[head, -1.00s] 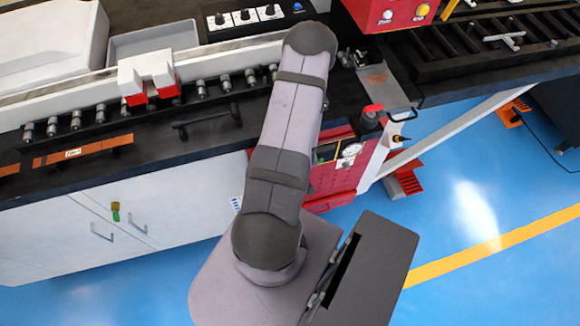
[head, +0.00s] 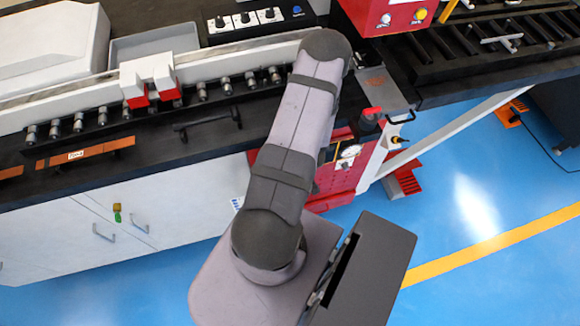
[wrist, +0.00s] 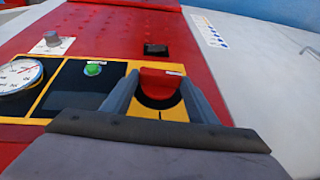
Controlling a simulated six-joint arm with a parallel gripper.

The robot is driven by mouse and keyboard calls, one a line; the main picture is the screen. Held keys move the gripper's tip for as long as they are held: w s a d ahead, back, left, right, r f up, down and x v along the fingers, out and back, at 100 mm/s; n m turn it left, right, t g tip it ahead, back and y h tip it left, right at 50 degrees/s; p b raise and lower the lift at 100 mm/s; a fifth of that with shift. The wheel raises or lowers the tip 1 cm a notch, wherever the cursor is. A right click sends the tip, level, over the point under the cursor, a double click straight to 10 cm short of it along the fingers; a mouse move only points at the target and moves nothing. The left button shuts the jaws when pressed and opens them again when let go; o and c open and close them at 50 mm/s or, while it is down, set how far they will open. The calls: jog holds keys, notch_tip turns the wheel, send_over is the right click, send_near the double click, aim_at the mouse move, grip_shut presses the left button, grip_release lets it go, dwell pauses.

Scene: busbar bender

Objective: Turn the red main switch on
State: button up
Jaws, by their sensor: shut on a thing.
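The red main switch (wrist: 160,84) sits on a yellow-bordered control panel, on a black round base, in the wrist view. My gripper (wrist: 160,92) has one finger on each side of the red knob and is shut on it. In the head view my arm hides the switch and the gripper.
Left of the switch are a green button (wrist: 93,69), a round gauge (wrist: 18,75) and a grey knob (wrist: 52,40). A black rectangular part (wrist: 156,50) lies beyond the switch. In the head view a black cylinder with a red top (head: 370,118) stands near the red cabinet.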

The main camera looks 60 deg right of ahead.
jog(key=shift+s+d+r+t+y+p, duration=0.15)
jog(key=shift+t+y+p, duration=0.3)
jog(key=shift+p, duration=0.5)
jog(key=shift+s+d+f+m+t+y+p, duration=0.2)
jog(key=shift+m+t+y+p, duration=0.15)
jog(key=shift+t+p, duration=0.2)
jog(key=shift+s+d+f+m+t+y+b, duration=0.15)
jog(key=shift+f+m+t+y+b, duration=0.15)
jog(key=shift+t+y+b, duration=0.45)
jog(key=shift+t, duration=0.25)
jog(key=shift+y+b, duration=0.35)
jog(key=shift+b, duration=0.25)
jog(key=shift+d, duration=0.1)
jog(key=o, duration=1)
jog(key=shift+o, duration=0.2)
jog(key=shift+s+r, duration=0.1)
